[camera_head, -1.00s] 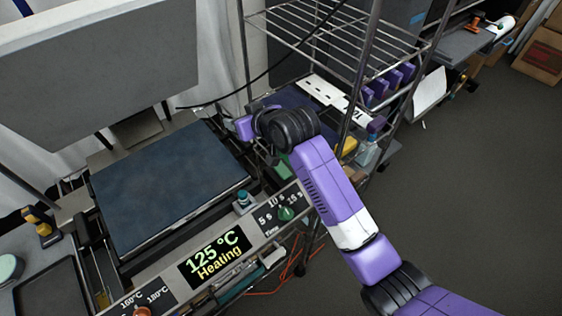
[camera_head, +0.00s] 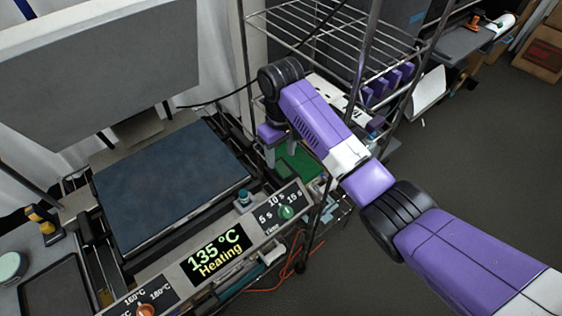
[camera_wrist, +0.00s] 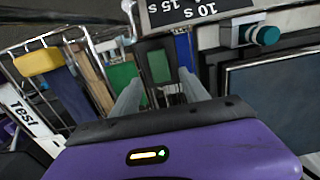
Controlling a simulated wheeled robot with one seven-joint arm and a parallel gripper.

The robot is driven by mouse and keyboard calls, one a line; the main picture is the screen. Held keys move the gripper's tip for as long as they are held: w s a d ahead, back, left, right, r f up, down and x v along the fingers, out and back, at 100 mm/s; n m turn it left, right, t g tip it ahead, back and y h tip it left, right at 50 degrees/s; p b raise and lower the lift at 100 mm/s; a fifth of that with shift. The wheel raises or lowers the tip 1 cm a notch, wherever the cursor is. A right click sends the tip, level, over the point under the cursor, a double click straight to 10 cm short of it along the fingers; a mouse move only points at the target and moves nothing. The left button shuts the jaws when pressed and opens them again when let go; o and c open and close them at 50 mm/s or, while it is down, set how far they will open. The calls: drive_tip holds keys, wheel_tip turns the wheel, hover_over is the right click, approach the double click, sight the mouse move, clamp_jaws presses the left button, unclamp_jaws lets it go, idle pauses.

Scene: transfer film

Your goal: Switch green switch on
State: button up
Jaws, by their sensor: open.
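The green switch (camera_wrist: 158,66) shows in the wrist view as a green rectangle in a dark frame, on the side of the heat press just beyond the time dial panel. I cannot tell its position, on or off. My gripper (camera_wrist: 160,82) is open and empty, with one finger on each side of the switch's picture; contact cannot be seen. In the head view my gripper (camera_head: 281,158) points down beside the press's right end, and the switch cannot be made out there.
The press has a dark blue plate (camera_head: 170,185), a display (camera_head: 217,255) reading 135 °C Heating, and a green time knob (camera_head: 286,212). A teal button (camera_head: 244,197) sits by the plate. A wire rack (camera_head: 340,45) stands close behind my arm. Open floor lies to the right.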

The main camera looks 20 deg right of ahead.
sight(281, 167)
drive_tip(key=shift+f+p, duration=0.3)
drive_tip(key=shift+f, duration=2.1)
clamp_jaws()
drive_tip(key=shift+s+t, duration=0.2)
drive_tip(key=shift+t, duration=0.3)
drive_tip(key=shift+t+y, duration=0.3)
unclamp_jaws()
drive_tip(key=shift+r, duration=0.15)
